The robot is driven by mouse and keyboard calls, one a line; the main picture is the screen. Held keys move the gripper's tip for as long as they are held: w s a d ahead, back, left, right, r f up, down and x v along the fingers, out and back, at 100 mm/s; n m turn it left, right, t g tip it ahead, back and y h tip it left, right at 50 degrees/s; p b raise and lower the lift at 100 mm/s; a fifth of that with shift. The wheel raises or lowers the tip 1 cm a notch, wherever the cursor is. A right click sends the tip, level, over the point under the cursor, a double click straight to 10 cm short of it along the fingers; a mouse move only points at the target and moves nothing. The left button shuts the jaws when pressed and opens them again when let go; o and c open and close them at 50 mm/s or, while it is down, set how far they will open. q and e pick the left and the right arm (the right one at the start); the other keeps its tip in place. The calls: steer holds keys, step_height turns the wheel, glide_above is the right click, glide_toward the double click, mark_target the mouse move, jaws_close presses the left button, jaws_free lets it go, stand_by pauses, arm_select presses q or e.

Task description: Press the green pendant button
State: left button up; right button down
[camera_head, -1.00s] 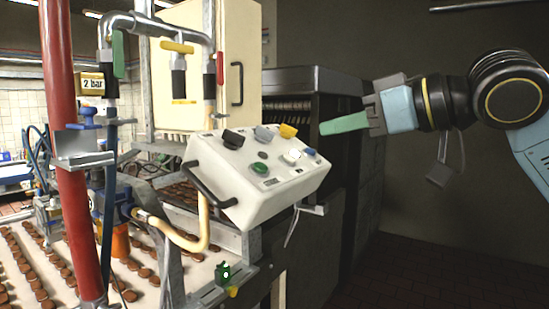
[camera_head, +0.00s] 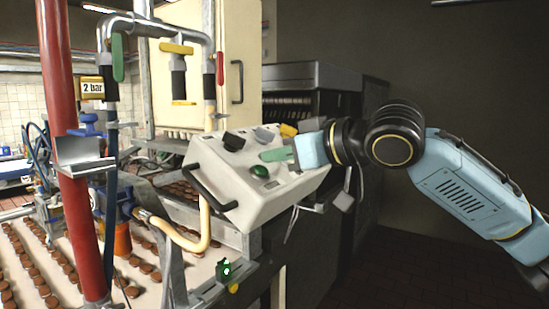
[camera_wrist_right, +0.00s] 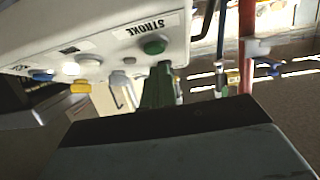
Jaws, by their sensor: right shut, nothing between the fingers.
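The pendant is a white control box (camera_head: 225,182) with a black handle and several coloured buttons, tilted, at the middle of the head view. Its round green button (camera_head: 260,171) sits on the sloped face; in the right wrist view the green button (camera_wrist_right: 154,46) is beside the label "STROKE". My right gripper (camera_head: 267,156) reaches in from the right, its green fingers shut and empty. Its tips are just above and right of the button in the head view. In the right wrist view the fingers (camera_wrist_right: 158,82) point at the button; I cannot tell if they touch. My left gripper is not in view.
A black knob (camera_head: 233,141), a grey one (camera_head: 264,134) and a yellow one (camera_head: 288,131) stand on the box close to my fingers. A red post (camera_head: 66,150) and a conveyor with rows of brown biscuits (camera_head: 45,262) are at left.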

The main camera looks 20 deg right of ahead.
steer(key=shift+w+a+f, duration=0.2)
steer(key=shift+w+f, duration=0.1)
steer(key=shift+f, duration=0.45)
